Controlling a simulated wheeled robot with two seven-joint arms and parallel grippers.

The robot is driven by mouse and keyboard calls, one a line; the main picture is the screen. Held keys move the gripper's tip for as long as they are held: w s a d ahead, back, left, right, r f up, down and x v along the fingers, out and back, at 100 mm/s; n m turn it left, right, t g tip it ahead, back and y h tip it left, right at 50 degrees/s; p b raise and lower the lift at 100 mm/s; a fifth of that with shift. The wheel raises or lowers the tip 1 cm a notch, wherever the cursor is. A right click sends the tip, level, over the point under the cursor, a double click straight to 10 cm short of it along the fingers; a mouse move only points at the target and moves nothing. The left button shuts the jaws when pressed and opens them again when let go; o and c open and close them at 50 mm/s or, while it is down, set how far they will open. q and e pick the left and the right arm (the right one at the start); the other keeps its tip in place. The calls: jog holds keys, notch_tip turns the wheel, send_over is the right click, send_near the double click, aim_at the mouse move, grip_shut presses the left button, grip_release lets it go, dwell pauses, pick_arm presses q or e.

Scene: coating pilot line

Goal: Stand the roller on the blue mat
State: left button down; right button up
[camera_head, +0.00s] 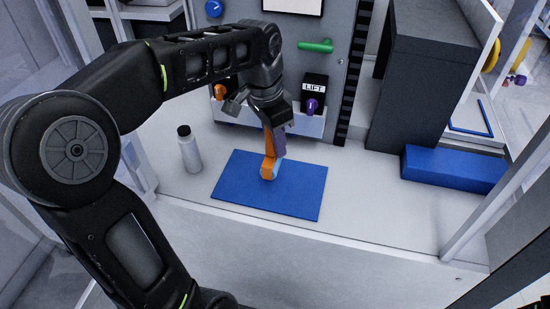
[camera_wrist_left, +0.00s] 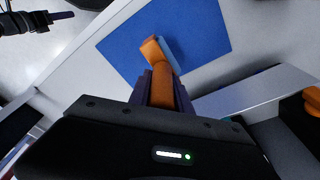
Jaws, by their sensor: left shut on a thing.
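The roller (camera_head: 268,169) has an orange handle and frame and a pale blue roller part. My left gripper (camera_head: 276,142) is shut on its handle, and the handle points up between the jaws. In the left wrist view, the roller's orange and pale blue end (camera_wrist_left: 153,50) sticks out beyond my left gripper (camera_wrist_left: 163,85). The roller's lower end shows over the middle of the blue mat (camera_head: 240,197), which also fills the top of the left wrist view (camera_wrist_left: 205,30). I cannot tell if it touches the mat. My right gripper seems to be the dark part (camera_wrist_left: 55,17) at the top left.
A white bottle with a black cap (camera_head: 189,150) stands left of the mat. Behind the gripper is a rack with an orange handle (camera_head: 221,90) and a purple handle (camera_head: 312,106) under a LIFT sign. A blue block (camera_head: 452,169) lies right; bench between is clear.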

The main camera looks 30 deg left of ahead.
pick_arm(q)
jog(key=shift+f, duration=0.25)
jog(key=shift+f, duration=1.9)
jog(key=c, duration=1.2)
grip_release()
jog(key=r, duration=0.4)
jog(key=s+r, duration=0.1)
jog(key=r, duration=0.7)
jog(key=shift+s+a+p, duration=0.3)
jog(key=shift+a+p, duration=0.05)
jog(key=shift+p, duration=0.05)
